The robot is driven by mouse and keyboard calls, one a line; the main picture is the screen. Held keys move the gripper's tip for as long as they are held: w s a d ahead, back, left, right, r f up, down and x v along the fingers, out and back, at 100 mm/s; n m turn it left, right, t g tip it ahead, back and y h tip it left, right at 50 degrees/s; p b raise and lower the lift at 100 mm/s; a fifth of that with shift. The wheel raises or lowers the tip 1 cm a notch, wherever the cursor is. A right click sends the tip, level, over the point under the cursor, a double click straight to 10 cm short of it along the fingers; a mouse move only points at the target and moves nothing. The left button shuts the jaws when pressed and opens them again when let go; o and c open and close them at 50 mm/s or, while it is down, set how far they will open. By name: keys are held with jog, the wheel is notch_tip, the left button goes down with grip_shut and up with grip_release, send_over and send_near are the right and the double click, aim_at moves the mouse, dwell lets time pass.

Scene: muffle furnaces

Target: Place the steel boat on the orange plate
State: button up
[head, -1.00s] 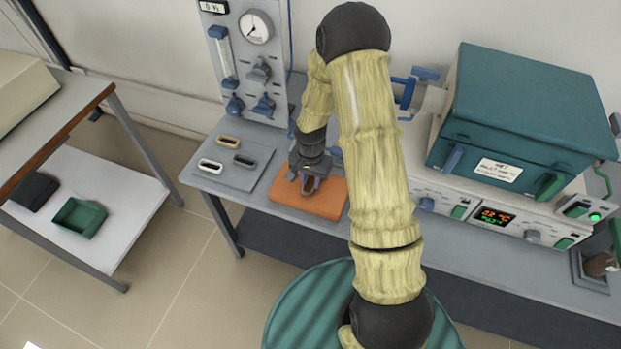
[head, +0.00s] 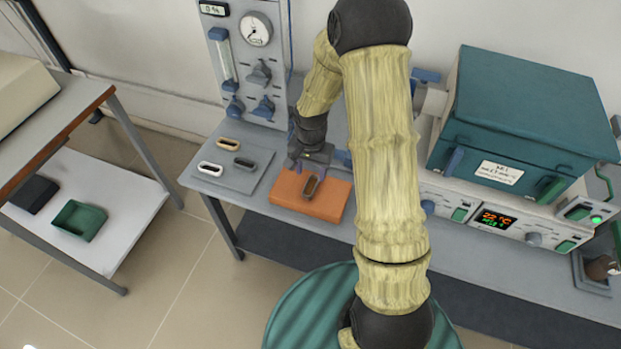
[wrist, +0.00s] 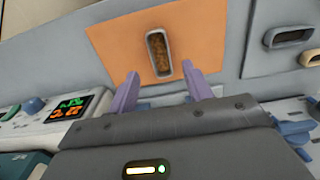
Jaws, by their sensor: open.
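The steel boat (head: 311,187), a narrow grey-walled trough with brown contents, rests upright on the orange plate (head: 333,206), near its middle. In the wrist view the boat (wrist: 157,42) lies inside the plate's edges (wrist: 111,42), apart from the fingers. My gripper (head: 310,163) is at the plate's back edge, behind the boat in the head view. In the wrist view my gripper (wrist: 162,88) is open, with its two purple fingers apart and nothing between them. The boat is in full view.
A grey tray (head: 228,180) left of the plate holds a tan boat (head: 228,142), a white boat (head: 209,168) and a dark grey boat (head: 244,162). A gas panel (head: 246,60) stands behind. A teal furnace (head: 530,110) stands at right.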

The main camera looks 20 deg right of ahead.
notch_tip(320, 180, up, 6)
jog(key=shift+r, duration=0.15)
dwell(0.6)
jog(key=s+r+n+t, duration=0.1)
jog(key=s+r+n, duration=0.2)
jog(key=s, duration=0.4)
jog(key=s+r+n+t, duration=0.1)
jog(key=s+r+n, duration=0.3)
jog(key=s, duration=0.3)
jog(key=shift+s+r+t, duration=0.2)
jog(key=shift+r+t, duration=0.1)
jog(key=shift+r, duration=0.2)
